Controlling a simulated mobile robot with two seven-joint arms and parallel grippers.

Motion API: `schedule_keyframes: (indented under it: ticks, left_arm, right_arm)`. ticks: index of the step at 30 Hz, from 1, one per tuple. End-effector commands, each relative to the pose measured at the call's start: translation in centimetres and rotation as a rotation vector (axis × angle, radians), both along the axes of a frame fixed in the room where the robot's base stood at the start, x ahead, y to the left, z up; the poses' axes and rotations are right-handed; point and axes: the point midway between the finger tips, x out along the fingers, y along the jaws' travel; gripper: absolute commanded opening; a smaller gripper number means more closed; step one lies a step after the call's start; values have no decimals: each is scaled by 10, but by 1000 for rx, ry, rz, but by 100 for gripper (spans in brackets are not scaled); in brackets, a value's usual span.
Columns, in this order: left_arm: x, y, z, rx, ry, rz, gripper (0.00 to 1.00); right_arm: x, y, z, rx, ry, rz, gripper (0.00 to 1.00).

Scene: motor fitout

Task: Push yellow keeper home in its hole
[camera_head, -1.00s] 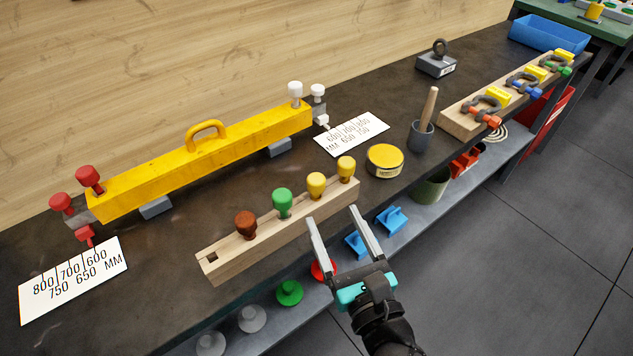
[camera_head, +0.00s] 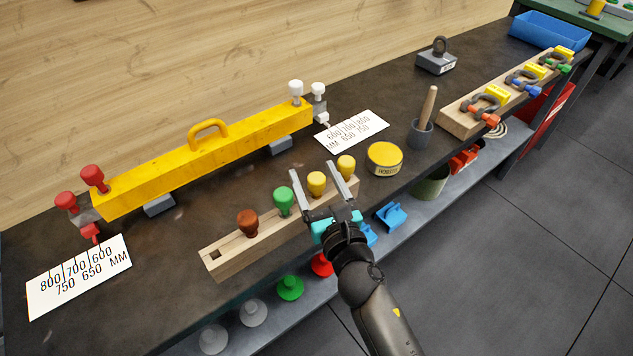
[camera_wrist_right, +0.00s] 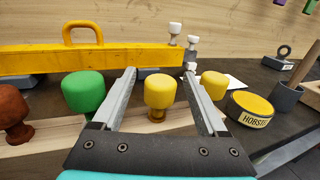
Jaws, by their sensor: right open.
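A wooden rack (camera_head: 225,258) holds a row of upright, knobbed pegs: brown (camera_head: 247,222), green (camera_head: 284,200) and two yellow ones. The nearer yellow keeper (camera_head: 316,183) stands upright in the rack; its stem shows below the head. It also shows in the right wrist view (camera_wrist_right: 160,92). The other yellow peg (camera_head: 346,165) stands at the rack's right end. My right gripper (camera_head: 312,169) is open, with its fingers on either side of the nearer yellow keeper and apparently not clamping it. Its fingers also show in the right wrist view (camera_wrist_right: 159,72). My left gripper is out of view.
A yellow beam (camera_head: 200,163) with red and white knobs lies behind the rack. A yellow-lidded tin (camera_head: 385,158) and a grey cup with a wooden handle (camera_head: 420,133) stand to the right. A lower shelf holds coloured pieces. An empty square hole shows at the rack's left end.

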Motion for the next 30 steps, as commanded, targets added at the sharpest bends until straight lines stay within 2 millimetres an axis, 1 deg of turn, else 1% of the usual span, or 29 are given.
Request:
schedule_keyframes:
  ticks: [1,3,6,15,30]
  left_arm:
    - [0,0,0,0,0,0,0]
    - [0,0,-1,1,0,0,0]
    - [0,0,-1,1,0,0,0]
    - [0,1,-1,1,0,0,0]
    - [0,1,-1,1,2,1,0]
  right_arm:
    - [7,2,0,2,-2,0,76]
    - [14,5,0,2,0,0,76]
    - [20,7,0,1,0,0,76]
    - [22,7,0,1,0,0,74]
    - [22,7,0,1,0,0,18]
